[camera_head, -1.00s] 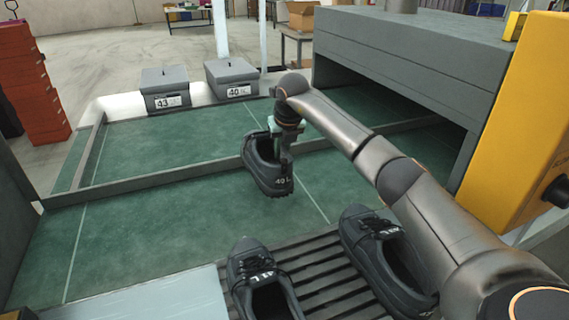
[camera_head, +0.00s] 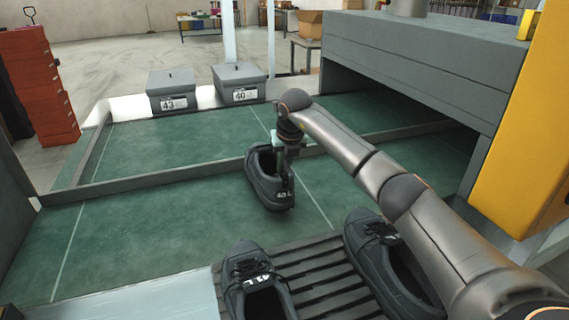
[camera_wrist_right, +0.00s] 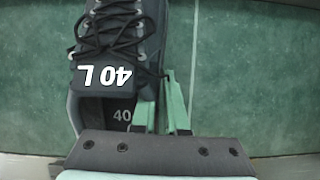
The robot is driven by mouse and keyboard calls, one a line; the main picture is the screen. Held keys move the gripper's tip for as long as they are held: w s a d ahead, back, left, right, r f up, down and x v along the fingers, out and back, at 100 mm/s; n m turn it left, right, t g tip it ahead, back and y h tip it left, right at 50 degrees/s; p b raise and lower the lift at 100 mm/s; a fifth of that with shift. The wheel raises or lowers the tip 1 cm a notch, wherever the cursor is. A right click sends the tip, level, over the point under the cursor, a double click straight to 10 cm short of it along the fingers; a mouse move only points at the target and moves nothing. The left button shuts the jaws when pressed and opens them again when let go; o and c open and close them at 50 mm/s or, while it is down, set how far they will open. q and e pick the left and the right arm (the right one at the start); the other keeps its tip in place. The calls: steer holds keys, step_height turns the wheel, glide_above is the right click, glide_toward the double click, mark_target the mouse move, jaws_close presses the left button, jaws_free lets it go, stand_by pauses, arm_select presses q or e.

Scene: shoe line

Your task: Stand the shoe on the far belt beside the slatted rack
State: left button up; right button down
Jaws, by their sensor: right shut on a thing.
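The gripper is shut on the shoe's side wall near the opening. In the right wrist view, the shoe (camera_wrist_right: 115,45) shows its laces, and the green fingers (camera_wrist_right: 162,112) pinch its collar edge. The shoe appears over the near green belt (camera_head: 150,235), close to the divider rail; I cannot tell whether its sole touches. The far belt (camera_head: 165,145) lies beyond the rail. The slatted rack (camera_head: 315,270) is in front. My left gripper is not in view.
Two dark shoes (camera_head: 255,285) (camera_head: 375,265) are on the rack. The divider rail (camera_head: 150,183) runs between the belts. Lidded grey bins marked 43 (camera_head: 172,90) and 40 (camera_head: 240,85) stand behind. A grey machine tunnel (camera_head: 415,60) covers the right. The left belt areas are clear.

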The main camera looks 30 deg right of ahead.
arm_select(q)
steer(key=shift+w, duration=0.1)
arm_select(e)
steer(key=shift+f, duration=0.2)
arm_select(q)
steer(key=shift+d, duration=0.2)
arm_select(e)
steer(key=c, duration=0.9)
jaws_free()
steer(key=shift+c, duration=0.2)
